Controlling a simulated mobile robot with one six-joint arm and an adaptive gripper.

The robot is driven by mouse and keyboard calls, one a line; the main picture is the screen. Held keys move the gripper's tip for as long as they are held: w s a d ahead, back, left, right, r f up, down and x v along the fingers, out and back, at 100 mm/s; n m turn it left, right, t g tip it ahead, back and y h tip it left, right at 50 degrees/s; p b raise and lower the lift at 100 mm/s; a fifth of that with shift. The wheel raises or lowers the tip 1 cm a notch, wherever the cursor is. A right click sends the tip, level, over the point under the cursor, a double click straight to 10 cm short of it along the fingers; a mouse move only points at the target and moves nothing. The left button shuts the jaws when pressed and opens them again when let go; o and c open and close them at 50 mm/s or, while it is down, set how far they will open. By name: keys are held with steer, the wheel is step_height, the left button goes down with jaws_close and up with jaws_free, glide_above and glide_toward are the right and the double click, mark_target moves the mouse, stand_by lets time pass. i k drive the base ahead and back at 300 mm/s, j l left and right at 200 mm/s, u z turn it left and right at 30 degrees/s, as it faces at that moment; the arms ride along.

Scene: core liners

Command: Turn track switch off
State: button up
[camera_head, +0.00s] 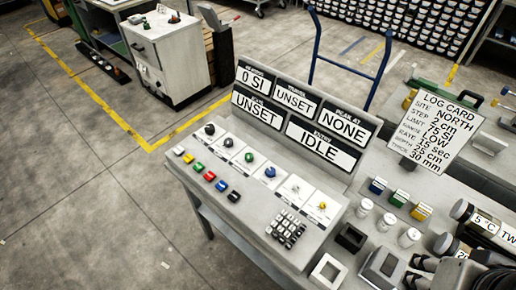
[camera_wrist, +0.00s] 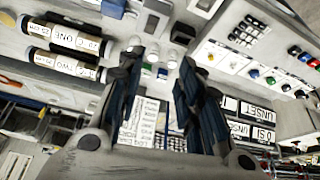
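The control console (camera_head: 240,215) carries a row of knobs and switches. They include a black knob (camera_head: 210,129), a green knob (camera_head: 249,157), a blue knob (camera_head: 270,171), a small switch on a white plate (camera_head: 295,188) and a yellow knob (camera_head: 322,205). Their labels are too small to read, so I cannot tell which is the track switch or how it is set. In the wrist view my gripper (camera_wrist: 158,68) is open and empty, its two dark fingers apart. The console's controls lie to its right there, not touched by it.
The display board (camera_head: 300,118) behind the controls reads 0 SI, UNSET, UNSET, NONE and IDLE. A log card (camera_head: 436,128) stands at the right. Coloured buttons (camera_head: 210,176) and a keypad (camera_head: 286,230) line the console front. Labelled core tubes (camera_wrist: 62,36) lie beside small cups.

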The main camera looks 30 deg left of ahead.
mark_target(210, 129)
steer(key=u, duration=1.25)
steer(key=i+j, duration=0.4)
steer(key=j, duration=0.15)
steer(key=i+j, duration=0.35)
steer(key=j, duration=0.25)
steer(key=i+j+u, duration=0.1)
steer(key=i+j, duration=0.3)
steer(key=j, duration=0.15)
steer(key=i+j, duration=0.4)
steer(key=j, duration=0.15)
